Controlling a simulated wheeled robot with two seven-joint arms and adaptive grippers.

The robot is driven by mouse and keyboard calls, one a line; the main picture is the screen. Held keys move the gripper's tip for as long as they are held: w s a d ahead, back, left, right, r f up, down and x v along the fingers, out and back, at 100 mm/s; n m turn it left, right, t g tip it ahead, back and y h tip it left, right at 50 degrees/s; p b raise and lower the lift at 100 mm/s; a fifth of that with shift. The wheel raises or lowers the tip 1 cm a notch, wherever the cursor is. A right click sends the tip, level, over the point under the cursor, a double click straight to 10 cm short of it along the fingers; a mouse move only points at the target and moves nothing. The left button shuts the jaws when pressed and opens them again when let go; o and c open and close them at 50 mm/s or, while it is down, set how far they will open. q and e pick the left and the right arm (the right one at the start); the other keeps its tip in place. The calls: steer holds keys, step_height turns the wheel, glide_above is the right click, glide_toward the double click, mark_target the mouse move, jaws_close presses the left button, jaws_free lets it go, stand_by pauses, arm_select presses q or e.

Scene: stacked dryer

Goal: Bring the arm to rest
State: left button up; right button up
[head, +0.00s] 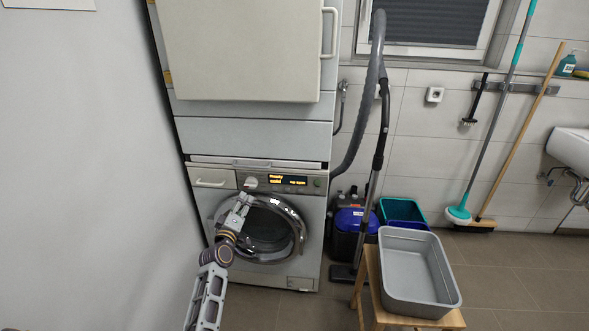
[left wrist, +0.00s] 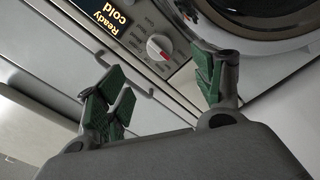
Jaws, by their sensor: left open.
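My left gripper (head: 243,199) is raised in front of the lower machine (head: 311,222) in the head view, over the upper left of its round door (head: 290,238). In the left wrist view the gripper (left wrist: 160,98) shows its green-padded fingers spread wide with nothing between them. Behind them are the machine's dial (left wrist: 159,47) and a lit display (left wrist: 108,14) reading "Ready cold". The round door looks shut. I cannot tell whether a finger touches the machine. My right gripper is not in view.
A grey metal tub (head: 447,291) stands on a wooden stool (head: 371,283) at the right. A vacuum cleaner (head: 347,238) with a raised hose stands behind it. An upper machine (head: 240,50) sits above. A plain wall (head: 100,180) is close on the left. Floor at the far right is clear.

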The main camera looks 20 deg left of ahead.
arm_select(q)
steer(key=s+d+f+m+g+h, duration=0.35)
steer(key=d+f+m+g, duration=0.2)
steer(key=d+f, duration=0.2)
steer(key=s+d+f+m+g+h, duration=0.2)
steer(key=s+d+f+m+g, duration=0.2)
steer(key=d+f+m, duration=0.35)
steer(key=s+d+f+m+g, duration=0.1)
steer(key=s+d+f+g, duration=0.1)
steer(key=s+f, duration=0.3)
steer(key=s+d+f+m+g, duration=0.1)
steer(key=s+d+f, duration=0.3)
steer(key=s, duration=0.8)
steer(key=s+d+f+m+g+p, duration=0.1)
steer(key=s+d+f+m+g, duration=0.1)
steer(key=s+f, duration=0.5)
steer(key=shift+s+d+f+g, duration=0.25)
steer(key=shift+s+d+g, duration=0.5)
steer(key=shift+s, duration=0.45)
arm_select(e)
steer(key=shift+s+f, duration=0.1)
arm_select(q)
steer(key=shift+f, duration=0.1)
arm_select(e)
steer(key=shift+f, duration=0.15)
